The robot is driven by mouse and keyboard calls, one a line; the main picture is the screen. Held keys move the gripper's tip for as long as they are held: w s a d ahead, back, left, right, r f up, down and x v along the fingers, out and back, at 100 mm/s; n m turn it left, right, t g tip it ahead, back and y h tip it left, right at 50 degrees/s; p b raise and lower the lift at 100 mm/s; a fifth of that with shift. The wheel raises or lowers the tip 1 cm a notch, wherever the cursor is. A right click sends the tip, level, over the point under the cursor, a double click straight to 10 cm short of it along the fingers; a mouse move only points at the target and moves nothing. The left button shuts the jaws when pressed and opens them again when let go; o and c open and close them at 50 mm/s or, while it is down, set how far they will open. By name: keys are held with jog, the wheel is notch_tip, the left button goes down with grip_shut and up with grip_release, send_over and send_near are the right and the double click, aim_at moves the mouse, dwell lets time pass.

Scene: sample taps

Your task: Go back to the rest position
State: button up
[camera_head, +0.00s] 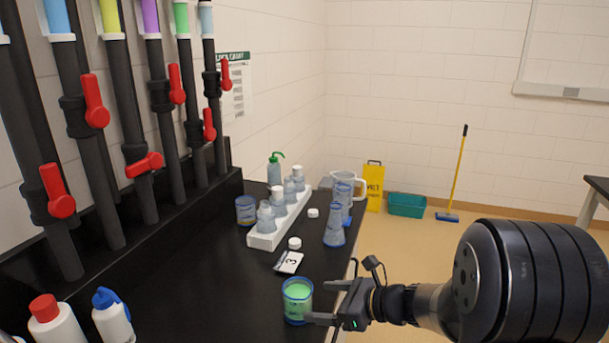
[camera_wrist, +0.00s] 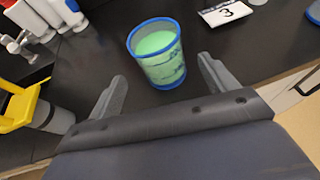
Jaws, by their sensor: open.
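My gripper (camera_head: 318,302) is open at the right edge of the black bench, with its fingers pointing left. A clear cup with a blue rim and green liquid (camera_head: 297,301) stands upright on the bench just in front of the fingers. In the wrist view the same cup (camera_wrist: 158,55) is ahead of the two spread fingertips (camera_wrist: 163,72), with dark gaps on both sides, so the fingers do not grip it. My arm reaches in from the right in the head view.
A card marked 3 (camera_head: 289,262) and a white cap (camera_head: 295,243) lie behind the cup. A white rack (camera_head: 264,239) of bottles, a flask (camera_head: 334,232) and a jug (camera_head: 348,178) stand farther back. Pipes with red tap handles (camera_head: 95,101) line the left.

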aim_at(298, 295)
jog(key=x, duration=0.7)
jog(key=shift+w+a+f, duration=0.1)
jog(key=shift+a+f, duration=0.2)
jog(key=shift+r, duration=0.8)
